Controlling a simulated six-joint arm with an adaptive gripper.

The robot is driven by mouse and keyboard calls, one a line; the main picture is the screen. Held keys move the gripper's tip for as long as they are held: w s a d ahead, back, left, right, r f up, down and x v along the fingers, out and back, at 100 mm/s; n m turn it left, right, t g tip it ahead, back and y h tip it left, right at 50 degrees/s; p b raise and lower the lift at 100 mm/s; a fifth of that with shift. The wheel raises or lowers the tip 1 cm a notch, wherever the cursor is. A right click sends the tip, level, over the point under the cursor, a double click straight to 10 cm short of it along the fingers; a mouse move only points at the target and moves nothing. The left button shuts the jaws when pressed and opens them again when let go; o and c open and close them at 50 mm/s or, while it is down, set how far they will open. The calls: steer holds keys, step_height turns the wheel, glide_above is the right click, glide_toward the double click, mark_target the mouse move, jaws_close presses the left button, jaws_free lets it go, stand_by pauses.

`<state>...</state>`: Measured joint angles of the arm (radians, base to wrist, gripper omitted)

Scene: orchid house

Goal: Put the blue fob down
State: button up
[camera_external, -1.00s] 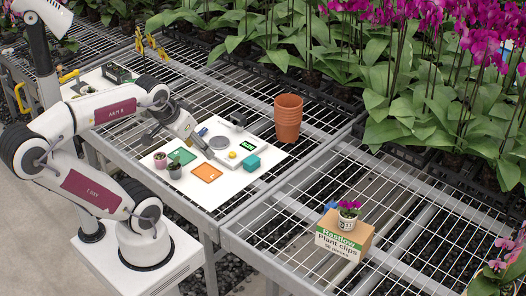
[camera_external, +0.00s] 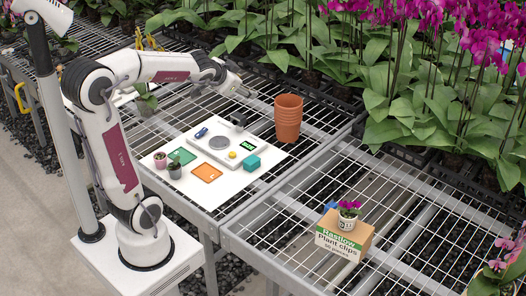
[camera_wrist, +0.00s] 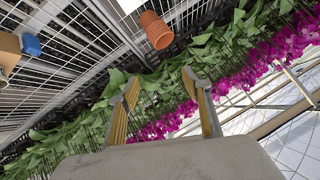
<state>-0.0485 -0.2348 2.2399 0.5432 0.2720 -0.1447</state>
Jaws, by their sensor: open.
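The small blue fob (camera_external: 201,132) lies on the white board (camera_external: 210,199), at the far left end of the grey scale (camera_external: 217,147). Whether it touches the scale's edge is too small to tell. My gripper (camera_external: 244,92) is raised above the far side of the bench, up and to the right of the fob and apart from it. In the wrist view my gripper (camera_wrist: 160,85) has its two fingers spread with nothing between them. The fob does not show in the wrist view.
Stacked terracotta pots (camera_external: 288,118) stand right of the board. A cardboard clip box (camera_external: 343,238) sits on the right bench. Orchids line the back.

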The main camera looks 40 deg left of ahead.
steer(key=w+d+f+m+t+h, duration=0.1)
steer(key=w+d+f+m+h, duration=0.35)
steer(key=w, duration=0.55)
steer(key=w+d+f+m+h, duration=0.35)
steer(key=w+d+f, duration=0.25)
steer(key=w, duration=0.4)
steer(key=s+d+f+m+g+h, duration=0.1)
steer(key=d+f+m+g+h, duration=0.1)
steer(key=d+f, duration=0.3)
steer(key=s+d+f+m+g+h, duration=0.1)
steer(key=d+f+m+g+h, duration=0.1)
steer(key=f, duration=0.5)
steer(key=s+d+f+m+g+h, duration=0.1)
steer(key=s+f+g, duration=0.1)
steer(key=s+f, duration=0.1)
steer(key=s+d+f+m+g+h, duration=0.1)
steer(key=s+f+g, duration=0.1)
steer(key=s+f, duration=0.1)
steer(key=s+d+f+g+h, duration=0.1)
steer(key=s+f+g, duration=0.1)
steer(key=f, duration=0.3)
steer(key=shift+s+d+f+m+g+h, duration=0.1)
steer(key=shift+s+d+m+g+h, duration=0.25)
steer(key=shift+s, duration=0.35)
steer(key=shift+s+f+g, duration=0.25)
steer(key=shift+s, duration=0.25)
